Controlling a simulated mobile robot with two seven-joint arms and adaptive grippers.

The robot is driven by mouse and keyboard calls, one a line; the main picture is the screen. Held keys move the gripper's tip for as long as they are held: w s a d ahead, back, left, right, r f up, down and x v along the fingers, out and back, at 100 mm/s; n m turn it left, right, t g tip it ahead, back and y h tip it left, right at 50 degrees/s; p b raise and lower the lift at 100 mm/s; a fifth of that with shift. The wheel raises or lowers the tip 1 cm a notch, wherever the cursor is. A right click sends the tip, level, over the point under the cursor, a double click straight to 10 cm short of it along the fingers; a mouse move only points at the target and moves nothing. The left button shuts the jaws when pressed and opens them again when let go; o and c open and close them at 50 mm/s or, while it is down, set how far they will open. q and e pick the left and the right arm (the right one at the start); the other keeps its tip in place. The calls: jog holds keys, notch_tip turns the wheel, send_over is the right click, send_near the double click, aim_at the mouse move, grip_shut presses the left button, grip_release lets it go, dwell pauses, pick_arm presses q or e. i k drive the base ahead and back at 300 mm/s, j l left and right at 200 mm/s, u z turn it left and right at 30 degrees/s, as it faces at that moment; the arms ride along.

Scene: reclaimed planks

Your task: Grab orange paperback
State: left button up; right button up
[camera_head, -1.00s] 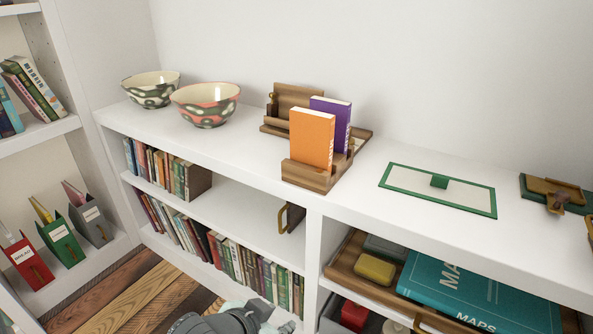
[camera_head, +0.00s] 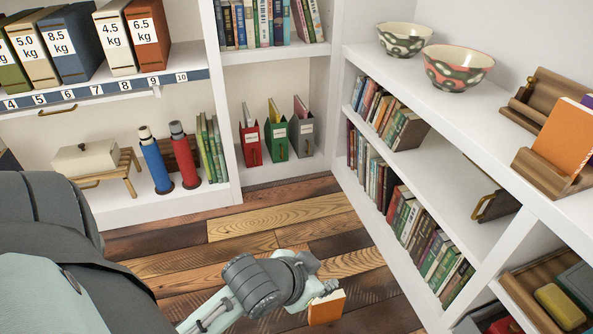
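An orange book (camera_head: 566,137) stands upright in a wooden desk holder (camera_head: 548,178) on the white shelf top at the right edge, partly cut off. My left gripper (camera_head: 325,289) is low over the plank floor at the bottom middle, well away from that book. It appears shut on a small orange book-like thing (camera_head: 327,308) with a pale edge, which hangs below the fingers. The fingertips are small and partly hidden by the wrist. My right gripper is not in view.
Two patterned bowls (camera_head: 458,68) stand on the right shelf top (camera_head: 385,62). Magazine files (camera_head: 277,140), bottles (camera_head: 155,160) and labelled binders (camera_head: 148,35) stand at the back and left. The plank floor (camera_head: 280,222) between is clear.

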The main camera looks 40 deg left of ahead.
aim_at(329, 308)
jog(key=u, duration=0.9)
jog(key=k, duration=0.05)
